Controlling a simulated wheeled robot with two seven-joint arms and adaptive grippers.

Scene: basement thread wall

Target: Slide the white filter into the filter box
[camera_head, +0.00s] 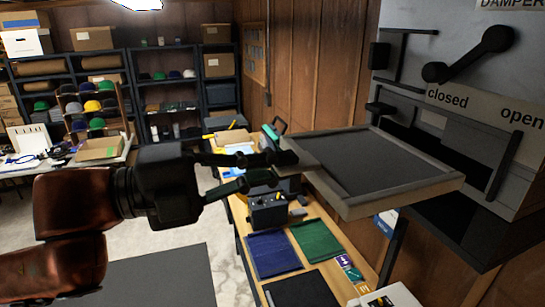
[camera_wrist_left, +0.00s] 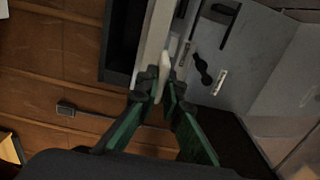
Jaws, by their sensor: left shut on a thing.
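The white filter (camera_head: 415,196) is a flat square panel with a pale frame and a dark grey middle. It is held out roughly level in the air above the workbench. My left gripper (camera_head: 285,158) is shut on its left edge. In the left wrist view the fingertips (camera_wrist_left: 162,86) pinch the pale frame (camera_wrist_left: 147,50). The filter box (camera_head: 455,60) is a grey metal housing on the right, with a dark opening behind and beyond the filter. It also shows in the left wrist view (camera_wrist_left: 245,50). The filter's right edge overlaps the box in the picture; I cannot tell whether they touch. My right gripper is out of view.
A damper handle (camera_head: 468,54) sits on the box above "closed" and "open" labels. Shelves with caps and boxes stand far left.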

